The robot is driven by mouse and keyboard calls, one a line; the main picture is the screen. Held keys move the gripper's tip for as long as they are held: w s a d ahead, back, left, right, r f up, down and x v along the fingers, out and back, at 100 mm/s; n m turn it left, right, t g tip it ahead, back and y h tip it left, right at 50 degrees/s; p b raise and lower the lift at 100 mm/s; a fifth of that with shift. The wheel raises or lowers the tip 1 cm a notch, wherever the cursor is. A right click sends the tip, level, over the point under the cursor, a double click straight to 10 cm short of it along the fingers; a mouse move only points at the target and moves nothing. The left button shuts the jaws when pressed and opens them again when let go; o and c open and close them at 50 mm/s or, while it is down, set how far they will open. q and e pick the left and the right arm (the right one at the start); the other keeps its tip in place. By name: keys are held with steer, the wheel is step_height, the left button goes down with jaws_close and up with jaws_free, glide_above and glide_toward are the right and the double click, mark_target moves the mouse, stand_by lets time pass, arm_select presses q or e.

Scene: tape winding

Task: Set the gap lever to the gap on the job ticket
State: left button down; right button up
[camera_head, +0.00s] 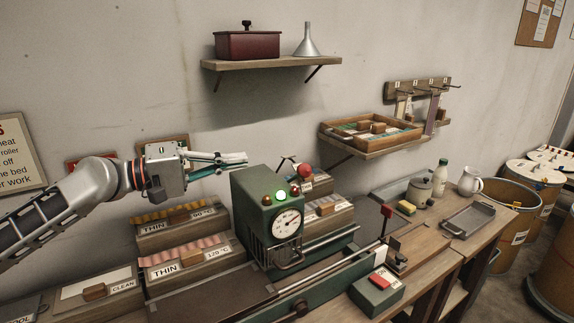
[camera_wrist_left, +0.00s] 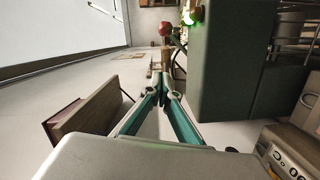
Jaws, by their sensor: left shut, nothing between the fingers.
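In the left wrist view, a red knob (camera_wrist_left: 163,30) shows past the fingertips, beside the machine's dark side (camera_wrist_left: 232,70). My left gripper (camera_head: 244,160) is shut and empty, above the machine's back left edge and apart from the knob. It also shows in the wrist view (camera_wrist_left: 163,82). I cannot make out the job ticket or a gap scale.
Boxes labelled THIN (camera_head: 185,262) stand left of the machine. A shelf with a wooden tray (camera_head: 372,135) hangs on the wall. Free wall space lies above the gripper.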

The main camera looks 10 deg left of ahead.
mark_target(292, 178)
arm_select(q)
steer(key=x, duration=0.2)
steer(key=p+x, duration=0.1)
steer(key=x, duration=0.2)
steer(key=p+x, duration=0.1)
steer(key=x, duration=0.2)
steer(key=shift+d+r, duration=0.15)
steer(key=shift+r, duration=0.15)
steer(key=d+p, duration=0.1)
steer(key=s+d+f+p, duration=0.1)
steer(key=shift+d, duration=0.3)
steer(key=shift+s+d+f, duration=0.1)
steer(key=shift+s+d, duration=0.1)
steer(key=shift+s, duration=0.1)
steer(key=shift+s+d+f, duration=0.15)
steer(key=shift+d+f, duration=0.05)
steer(key=shift+d, duration=0.1)
steer(key=shift+f, duration=0.1)
